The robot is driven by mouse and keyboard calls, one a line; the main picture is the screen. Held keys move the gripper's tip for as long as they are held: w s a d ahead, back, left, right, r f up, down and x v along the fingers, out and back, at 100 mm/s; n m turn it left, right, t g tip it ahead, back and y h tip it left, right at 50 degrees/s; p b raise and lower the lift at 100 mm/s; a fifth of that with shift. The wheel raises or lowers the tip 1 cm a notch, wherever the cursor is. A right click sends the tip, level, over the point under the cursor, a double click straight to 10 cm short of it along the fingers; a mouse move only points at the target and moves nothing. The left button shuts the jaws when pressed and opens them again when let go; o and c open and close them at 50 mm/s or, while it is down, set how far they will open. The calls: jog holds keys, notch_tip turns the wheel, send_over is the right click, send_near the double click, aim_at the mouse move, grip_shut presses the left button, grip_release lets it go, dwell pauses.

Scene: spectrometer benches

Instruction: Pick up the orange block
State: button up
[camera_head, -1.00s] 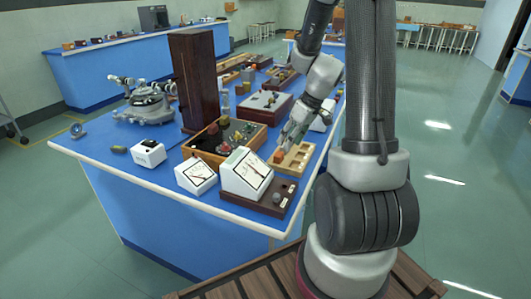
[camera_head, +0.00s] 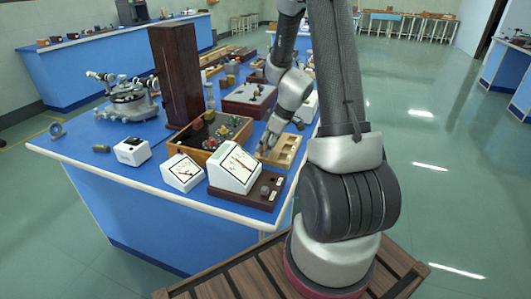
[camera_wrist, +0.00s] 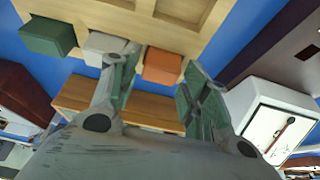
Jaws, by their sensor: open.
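The orange block (camera_wrist: 162,66) shows in the wrist view at the edge of a pale wooden tray (camera_wrist: 165,32). My gripper (camera_wrist: 161,60) is open, with one finger on each side of the block. I cannot tell whether either finger touches it. In the head view my gripper (camera_head: 267,144) points down over the near left end of the wooden tray (camera_head: 285,154); the block is mostly hidden there by the fingers.
A white block (camera_wrist: 105,48) and a green block (camera_wrist: 47,36) sit left of the orange one in the wrist view. A white meter (camera_head: 234,170) and a box of parts (camera_head: 183,136) stand close by. A tall dark wooden cabinet (camera_head: 176,75) stands behind.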

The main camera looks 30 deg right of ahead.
jog(key=shift+f, duration=0.2)
jog(key=c, duration=0.7)
jog(key=shift+r, duration=0.1)
jog(key=shift+c, duration=0.2)
